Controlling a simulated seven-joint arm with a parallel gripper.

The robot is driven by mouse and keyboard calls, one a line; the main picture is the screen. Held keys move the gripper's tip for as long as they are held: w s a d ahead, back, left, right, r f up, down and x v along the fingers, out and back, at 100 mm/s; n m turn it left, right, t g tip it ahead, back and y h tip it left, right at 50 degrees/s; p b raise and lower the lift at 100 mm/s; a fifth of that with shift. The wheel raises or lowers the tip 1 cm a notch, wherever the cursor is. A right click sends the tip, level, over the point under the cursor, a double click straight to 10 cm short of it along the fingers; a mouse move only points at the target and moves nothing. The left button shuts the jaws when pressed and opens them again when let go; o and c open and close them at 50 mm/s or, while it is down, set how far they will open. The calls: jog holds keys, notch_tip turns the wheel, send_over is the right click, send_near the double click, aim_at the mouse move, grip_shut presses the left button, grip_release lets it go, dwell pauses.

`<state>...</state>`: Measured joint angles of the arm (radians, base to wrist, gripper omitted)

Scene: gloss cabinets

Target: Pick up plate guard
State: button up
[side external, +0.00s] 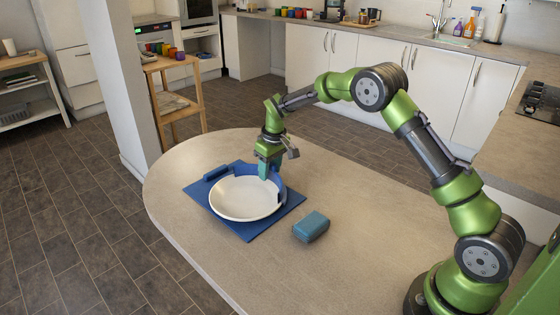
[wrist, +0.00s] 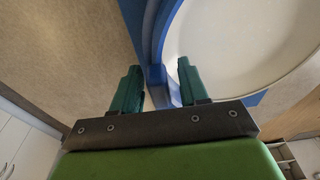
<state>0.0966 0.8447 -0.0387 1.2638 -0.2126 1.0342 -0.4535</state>
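The plate guard (side external: 281,184) is a blue curved wall standing along the far right rim of a white plate (side external: 240,199). In the wrist view the guard (wrist: 153,40) runs down between my two fingers, with the plate (wrist: 235,45) to its right. My gripper (side external: 268,171) points down at the guard from above. In the wrist view my gripper (wrist: 159,88) is open, with one green finger on each side of the guard's wall. A gap shows beside the wall, mainly toward the left finger. Whether the right finger touches it, I cannot tell.
The plate lies on a blue mat (side external: 246,234) on the beige table (side external: 350,260). A dark blue bar (side external: 215,173) lies at the mat's far left. A teal block (side external: 311,226) sits right of the mat.

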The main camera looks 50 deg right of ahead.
aim_at(271, 163)
grip_shut()
jog(key=shift+r, duration=0.6)
jog(key=r, duration=0.1)
jog(key=s+r, duration=0.1)
jog(key=shift+r, duration=0.3)
jog(key=s+a+r, duration=0.1)
jog(key=s+r, duration=0.1)
jog(key=s, duration=0.5)
jog(key=s+r, duration=0.3)
jog(key=s, duration=0.5)
jog(key=shift+a, duration=0.4)
jog(key=shift+r, duration=0.1)
